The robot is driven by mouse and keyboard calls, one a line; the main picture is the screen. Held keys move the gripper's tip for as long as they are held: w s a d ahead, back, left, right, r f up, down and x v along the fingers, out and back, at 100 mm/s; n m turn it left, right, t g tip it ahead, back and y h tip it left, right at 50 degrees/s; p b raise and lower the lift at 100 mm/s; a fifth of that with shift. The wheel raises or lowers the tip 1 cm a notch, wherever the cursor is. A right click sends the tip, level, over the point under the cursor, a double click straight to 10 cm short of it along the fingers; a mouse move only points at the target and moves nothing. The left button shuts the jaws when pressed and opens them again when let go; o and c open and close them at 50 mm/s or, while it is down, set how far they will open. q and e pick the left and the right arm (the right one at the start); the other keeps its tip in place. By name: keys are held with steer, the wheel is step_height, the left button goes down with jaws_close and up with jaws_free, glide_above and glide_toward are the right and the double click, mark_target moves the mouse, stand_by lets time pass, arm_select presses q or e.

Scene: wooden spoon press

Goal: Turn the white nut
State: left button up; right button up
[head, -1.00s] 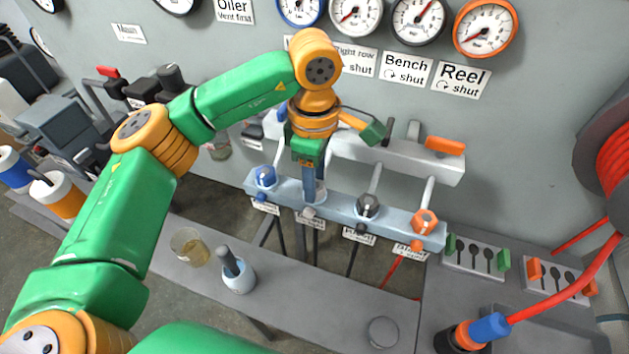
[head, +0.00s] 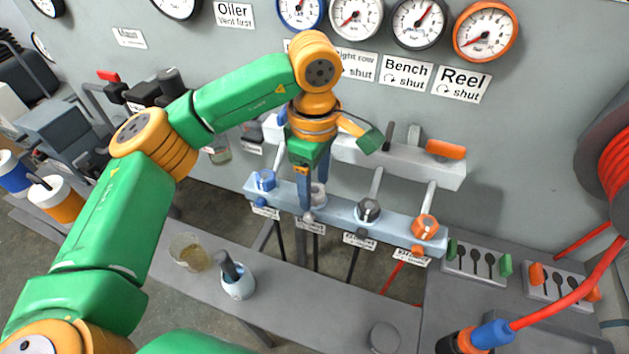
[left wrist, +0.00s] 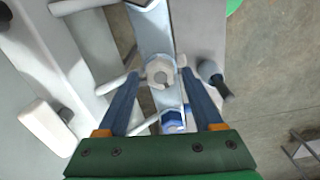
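The white nut (head: 319,196) sits on the pale blue rail (head: 340,210), second from the left, between the blue nut (head: 264,180) and the dark grey nut (head: 368,209). In the left wrist view the white nut (left wrist: 160,71) lies between the two fingertips, with a visible gap on each side. My left gripper (head: 314,194) is open and points down at it, one finger on either side. One finger partly covers the nut in the head view. My right gripper is not in view.
An orange nut (head: 425,227) sits at the rail's right end. A grey manifold (head: 400,165) with levers runs behind the rail. On the bench in front stand a glass cup (head: 190,252) and a small pot (head: 237,282). A red hose (head: 570,300) is at right.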

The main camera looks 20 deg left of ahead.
mark_target(315, 189)
arm_select(q)
step_height(315, 189, up, 7)
steer(key=shift+r, duration=0.1)
stand_by(0.5)
